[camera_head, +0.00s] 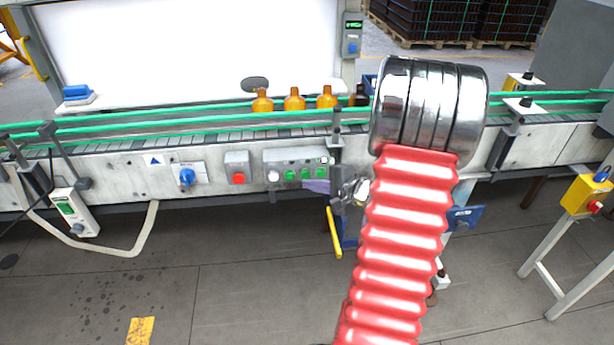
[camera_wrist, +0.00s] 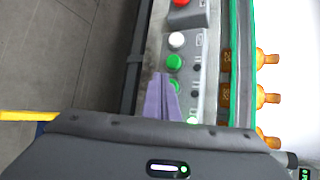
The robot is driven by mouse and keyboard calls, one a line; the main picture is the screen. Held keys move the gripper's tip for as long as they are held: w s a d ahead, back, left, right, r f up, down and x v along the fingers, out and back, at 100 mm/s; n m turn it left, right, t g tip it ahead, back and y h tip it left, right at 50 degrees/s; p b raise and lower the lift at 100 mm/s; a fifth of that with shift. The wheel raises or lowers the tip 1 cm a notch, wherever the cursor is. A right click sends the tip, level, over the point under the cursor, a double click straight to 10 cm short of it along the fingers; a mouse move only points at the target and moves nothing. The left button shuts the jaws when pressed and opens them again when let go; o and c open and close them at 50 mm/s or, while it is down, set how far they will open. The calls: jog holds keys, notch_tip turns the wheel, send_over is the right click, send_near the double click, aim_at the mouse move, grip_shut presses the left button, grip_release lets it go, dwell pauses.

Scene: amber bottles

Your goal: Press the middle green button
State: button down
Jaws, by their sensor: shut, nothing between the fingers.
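The control box (camera_head: 296,164) on the conveyor's front carries a white button (camera_head: 273,176) and a row of three green buttons. The middle green button (camera_head: 305,174) is between the other two. In the wrist view, the middle green button (camera_wrist: 175,85) is partly covered by my gripper (camera_wrist: 162,76), whose purple fingers are shut and empty. In the head view my gripper (camera_head: 312,186) shows just below the right part of the row. I cannot tell whether the fingertips touch the box.
A red button (camera_head: 238,178) and a blue rotary switch (camera_head: 187,177) are to the left on the conveyor front. Amber bottles (camera_head: 294,100) stand on the belt behind green rails (camera_head: 200,117). My red-sleeved arm hides part of the conveyor. Open floor lies in front.

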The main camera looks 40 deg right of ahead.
dwell(0.8)
jog(key=shift+w+d, duration=0.25)
jog(key=shift+w, duration=0.15)
